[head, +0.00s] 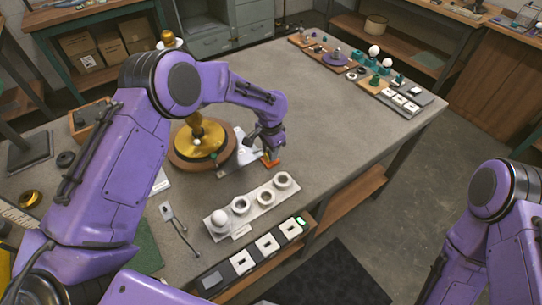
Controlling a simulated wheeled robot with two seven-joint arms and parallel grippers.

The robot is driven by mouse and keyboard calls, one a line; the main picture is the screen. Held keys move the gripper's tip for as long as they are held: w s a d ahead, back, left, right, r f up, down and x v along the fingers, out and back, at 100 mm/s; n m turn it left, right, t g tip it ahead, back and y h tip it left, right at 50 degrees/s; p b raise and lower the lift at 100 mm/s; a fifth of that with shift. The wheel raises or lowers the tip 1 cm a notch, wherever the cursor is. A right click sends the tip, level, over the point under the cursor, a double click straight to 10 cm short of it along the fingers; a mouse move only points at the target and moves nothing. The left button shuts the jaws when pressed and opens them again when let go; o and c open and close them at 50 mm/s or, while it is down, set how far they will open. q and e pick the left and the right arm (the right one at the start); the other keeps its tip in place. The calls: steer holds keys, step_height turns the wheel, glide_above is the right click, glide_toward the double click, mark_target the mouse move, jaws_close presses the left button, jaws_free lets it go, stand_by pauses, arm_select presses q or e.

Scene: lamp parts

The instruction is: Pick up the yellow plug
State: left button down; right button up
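My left arm reaches over the table, and its dark gripper (266,150) points down beside a white triangular plate. The fingers are small and partly hidden by my arm, so I cannot tell if they are open or shut. A small orange piece (271,163) shows right at the fingertips; I cannot tell if it is held or whether it is a plug. Which piece is the yellow plug is not clear. My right arm shows at the lower right, with its gripper out of view.
A brass lamp base on a round wooden stand (183,157) is close left of the gripper. A white holder (212,233) with several round cups and a bulb lies in front. A switch strip (227,274) lines the near edge. The table's middle (320,110) is clear.

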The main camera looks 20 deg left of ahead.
arm_select(q)
steer(key=shift+s+f, duration=0.1)
steer(key=shift+f, duration=0.15)
steer(key=shift+a, duration=0.1)
steer(key=shift+r, duration=0.3)
step_height(320, 180, up, 3)
steer(key=shift+f+b, duration=0.15)
steer(key=shift+b, duration=0.4)
steer(key=s+d+r+b, duration=0.3)
steer(key=s+d+r, duration=0.4)
steer(key=s+r, duration=0.3)
steer(key=shift+s, duration=1.15)
